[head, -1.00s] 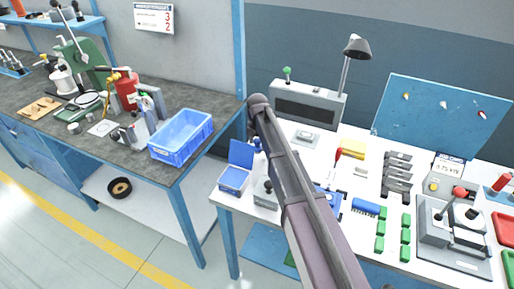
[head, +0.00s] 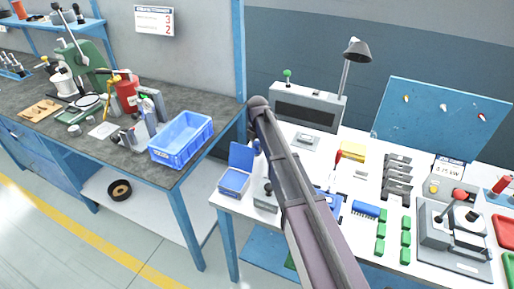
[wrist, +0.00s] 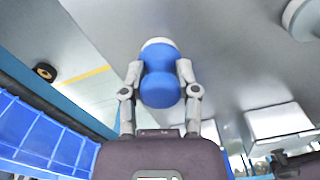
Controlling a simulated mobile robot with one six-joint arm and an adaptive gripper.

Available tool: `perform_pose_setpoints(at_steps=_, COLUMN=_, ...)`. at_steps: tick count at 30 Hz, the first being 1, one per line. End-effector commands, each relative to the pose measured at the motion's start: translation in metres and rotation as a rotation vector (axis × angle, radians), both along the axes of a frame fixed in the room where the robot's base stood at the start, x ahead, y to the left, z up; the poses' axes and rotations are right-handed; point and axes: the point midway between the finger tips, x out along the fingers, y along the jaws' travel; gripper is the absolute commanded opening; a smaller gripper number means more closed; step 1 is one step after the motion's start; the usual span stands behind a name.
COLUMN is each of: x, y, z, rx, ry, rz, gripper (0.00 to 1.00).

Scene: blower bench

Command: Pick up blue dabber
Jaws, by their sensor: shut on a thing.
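The blue dabber (wrist: 160,88) is a rounded, two-lobed blue piece with a pale end, seen in the wrist view. My gripper (wrist: 159,72) is shut on it, with one finger pressed against each side. The dabber's pale end points away from my palm. In the head view my arm hides the gripper. A small blue shape (head: 256,147) shows at the arm's left edge there; I cannot tell whether it is the dabber.
A blue open-lidded box (head: 234,182) and a grey box with a black knob (head: 265,201) stand near the white bench's left end. A blue crate (head: 180,140) sits on the dark bench to the left. Green blocks (head: 380,229) and fixtures crowd the right.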

Motion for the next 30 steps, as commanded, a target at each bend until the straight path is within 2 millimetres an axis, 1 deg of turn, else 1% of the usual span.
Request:
perform_pose_setpoints(at_steps=5, x=0.0, y=0.0, z=0.004, rx=0.001, ry=0.001, rz=0.0, gripper=0.0)
perform_pose_setpoints(at_steps=11, x=0.0, y=0.0, z=0.015, rx=0.0, ry=0.0, rz=0.0, gripper=0.0)
perform_pose_setpoints(at_steps=17, x=0.0, y=0.0, z=0.033, rx=0.0, ry=0.0, rz=0.0, gripper=0.0)
perform_pose_setpoints(at_steps=30, x=0.0, y=-0.001, z=0.079, rx=0.0, ry=0.0, rz=-0.001, gripper=0.0)
